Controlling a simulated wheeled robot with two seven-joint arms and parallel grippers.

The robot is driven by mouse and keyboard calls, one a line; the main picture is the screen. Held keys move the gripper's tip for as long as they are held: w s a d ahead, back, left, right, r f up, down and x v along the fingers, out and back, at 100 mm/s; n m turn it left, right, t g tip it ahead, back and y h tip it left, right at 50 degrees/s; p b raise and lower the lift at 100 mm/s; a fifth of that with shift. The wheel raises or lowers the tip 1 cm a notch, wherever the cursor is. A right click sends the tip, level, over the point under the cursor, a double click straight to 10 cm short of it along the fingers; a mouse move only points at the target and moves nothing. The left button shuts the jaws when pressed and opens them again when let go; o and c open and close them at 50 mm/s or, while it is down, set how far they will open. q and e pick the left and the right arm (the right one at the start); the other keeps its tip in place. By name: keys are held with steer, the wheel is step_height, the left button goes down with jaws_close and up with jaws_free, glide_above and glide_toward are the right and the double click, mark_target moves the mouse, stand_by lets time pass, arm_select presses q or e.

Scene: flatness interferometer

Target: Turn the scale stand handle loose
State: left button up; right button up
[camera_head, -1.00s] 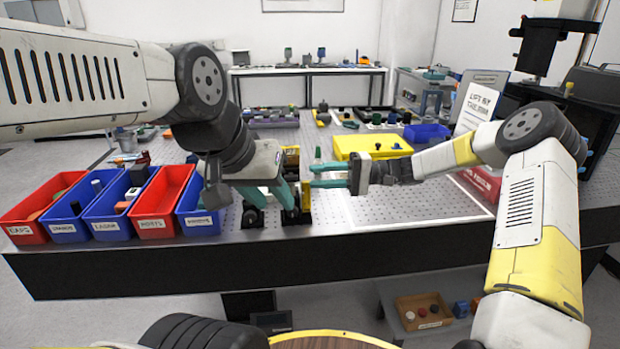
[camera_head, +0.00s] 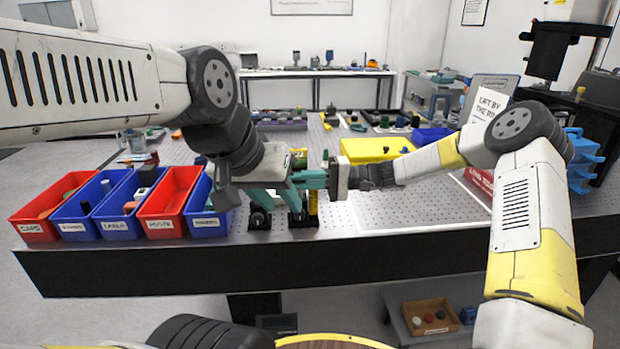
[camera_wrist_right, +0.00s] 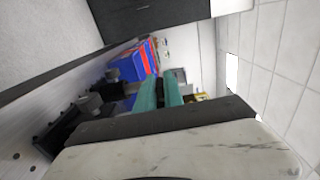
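The scale stand appears to be the small upright at the table's front edge, with two black feet (camera_head: 259,217) and a yellow upright part (camera_head: 313,202). My grippers hide most of it, and I cannot make out its handle.
Red and blue labelled bins (camera_head: 172,205) stand left of the stand. A yellow case (camera_head: 372,149) and a blue bin (camera_head: 432,136) lie behind to the right. The perforated table top (camera_head: 400,210) is clear at the front right.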

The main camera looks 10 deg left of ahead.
jaws_close()
steer(key=shift+h, duration=0.3)
steer(key=shift+t+h, duration=0.4)
steer(key=shift+h, duration=0.8)
steer(key=h, duration=0.2)
steer(key=t+h, duration=0.1)
steer(key=h, duration=0.2)
steer(key=shift+a+r+t, duration=0.1)
steer(key=shift+t, duration=0.2)
steer(key=t+h, duration=0.1)
steer(key=h, duration=0.3)
steer(key=shift+h, duration=0.3)
steer(key=shift+t+h, duration=0.7)
steer(key=shift+h, duration=1.4)
